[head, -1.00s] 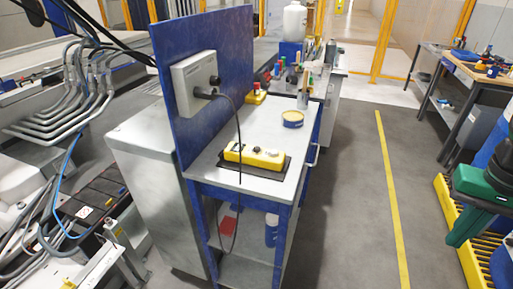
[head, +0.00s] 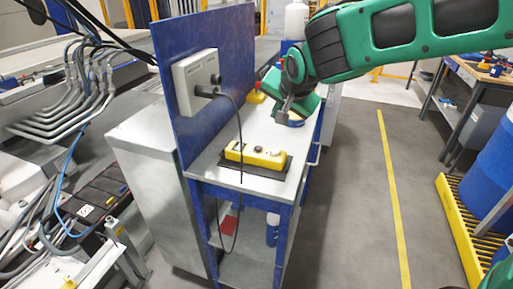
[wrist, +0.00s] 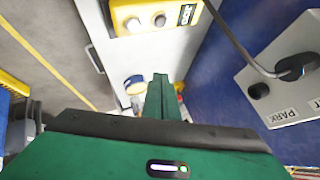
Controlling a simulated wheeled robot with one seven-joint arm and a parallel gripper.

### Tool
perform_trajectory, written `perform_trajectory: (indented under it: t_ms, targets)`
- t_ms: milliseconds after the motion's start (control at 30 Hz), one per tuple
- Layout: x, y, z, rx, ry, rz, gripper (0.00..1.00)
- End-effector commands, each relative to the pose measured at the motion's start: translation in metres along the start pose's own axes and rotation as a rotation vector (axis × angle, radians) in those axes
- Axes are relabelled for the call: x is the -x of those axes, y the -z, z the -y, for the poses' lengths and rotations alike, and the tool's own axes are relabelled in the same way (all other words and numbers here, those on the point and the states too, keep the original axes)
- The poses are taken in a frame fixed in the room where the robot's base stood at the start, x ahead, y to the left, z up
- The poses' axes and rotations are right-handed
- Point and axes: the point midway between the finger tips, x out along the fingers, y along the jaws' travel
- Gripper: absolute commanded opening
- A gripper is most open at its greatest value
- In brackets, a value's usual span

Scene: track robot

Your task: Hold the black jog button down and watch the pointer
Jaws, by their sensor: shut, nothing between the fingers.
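The yellow jog box (head: 268,158) lies on a dark mat on the bench top, with small buttons on its upper face. No pointer is discernible.
A blue upright panel (head: 165,100) stands along the bench's left side. A black cable (head: 240,135) hangs from the wall box past the jog box. A round tin (wrist: 134,84) stands on the bench, partly hidden by my arm in the head view.

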Motion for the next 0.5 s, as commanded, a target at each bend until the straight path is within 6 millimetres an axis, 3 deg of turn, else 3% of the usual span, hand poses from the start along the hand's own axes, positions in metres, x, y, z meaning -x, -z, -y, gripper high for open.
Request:
perform_trajectory:
  t_ms: [100,200,500]
  targets:
    - [-0.003,-0.014,0.030,-0.009,0.049,0.000,0.00]
    - [-0.003,-0.019,0.042,-0.015,0.070,-0.001,0.00]
    - [-0.004,-0.020,0.045,-0.018,0.076,-0.001,0.00]
